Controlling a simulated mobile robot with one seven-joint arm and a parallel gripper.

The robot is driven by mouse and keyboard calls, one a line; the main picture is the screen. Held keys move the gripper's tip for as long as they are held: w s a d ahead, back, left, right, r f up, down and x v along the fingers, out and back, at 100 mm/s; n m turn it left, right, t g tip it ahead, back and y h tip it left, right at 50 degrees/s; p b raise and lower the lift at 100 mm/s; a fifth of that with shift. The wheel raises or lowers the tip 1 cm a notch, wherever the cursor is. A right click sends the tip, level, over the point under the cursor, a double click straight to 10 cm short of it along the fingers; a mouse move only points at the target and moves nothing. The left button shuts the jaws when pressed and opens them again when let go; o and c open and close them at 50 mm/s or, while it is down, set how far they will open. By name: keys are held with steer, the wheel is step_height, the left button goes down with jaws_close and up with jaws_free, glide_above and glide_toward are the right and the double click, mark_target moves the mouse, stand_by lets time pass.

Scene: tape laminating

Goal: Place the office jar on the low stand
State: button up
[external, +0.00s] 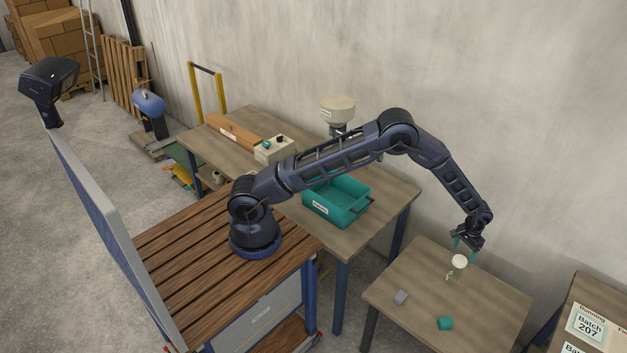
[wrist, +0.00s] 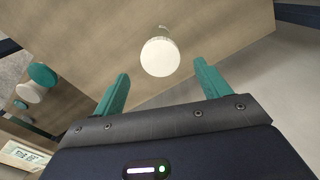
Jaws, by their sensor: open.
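The office jar, with a round cream lid (external: 459,262) and a clear body (external: 454,274), stands upright on a low wooden table (external: 420,275). In the wrist view its lid (wrist: 160,57) shows just beyond and between the teal fingertips, with a clear gap on each side. My gripper (external: 467,246) is open and empty, close above the jar, pointing down. Its two teal fingers also show in the wrist view (wrist: 163,75). No separate stand can be told for sure; this low table may be it.
A grey block (external: 400,298) and a teal block (external: 445,323) lie on the low table's near side. A higher table with a teal bin (external: 336,200) stands to the left. A table with batch sheets (external: 590,325) is at right. The wall is close behind.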

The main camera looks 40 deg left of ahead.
steer(key=shift+r, duration=1.7)
steer(key=w+a+r+n+t, duration=0.1)
steer(key=w+a+r, duration=0.1)
steer(key=a+r, duration=0.7)
steer(key=w+a+r, duration=0.2)
steer(key=a+r, duration=0.6)
steer(key=r, duration=0.4)
steer(key=s+a+r+n+h, duration=0.1)
steer(key=s+a+r, duration=0.1)
steer(key=a+r, duration=0.55)
steer(key=s+a+r, duration=0.3)
steer(key=a+r, duration=0.3)
steer(key=a, duration=0.3)
steer(key=s+a+r+n+t, duration=0.1)
steer(key=s+a+r, duration=0.3)
steer(key=s+a, duration=0.4)
steer(key=s+a+r+t, duration=0.1)
steer(key=s+a+r, duration=0.45)
steer(key=a, duration=0.45)
steer(key=s+a+f, duration=0.1)
steer(key=s+a, duration=0.2)
steer(key=s, duration=0.3)
steer(key=s+a+n+t, duration=0.1)
steer(key=s+a, duration=0.2)
steer(key=s, duration=0.3)
steer(key=s+a+f+y, duration=0.1)
steer(key=s+a, duration=0.2)
steer(key=s, duration=0.3)
steer(key=shift+s+a+f+t, duration=0.25)
steer(key=shift+a+f+t, duration=0.05)
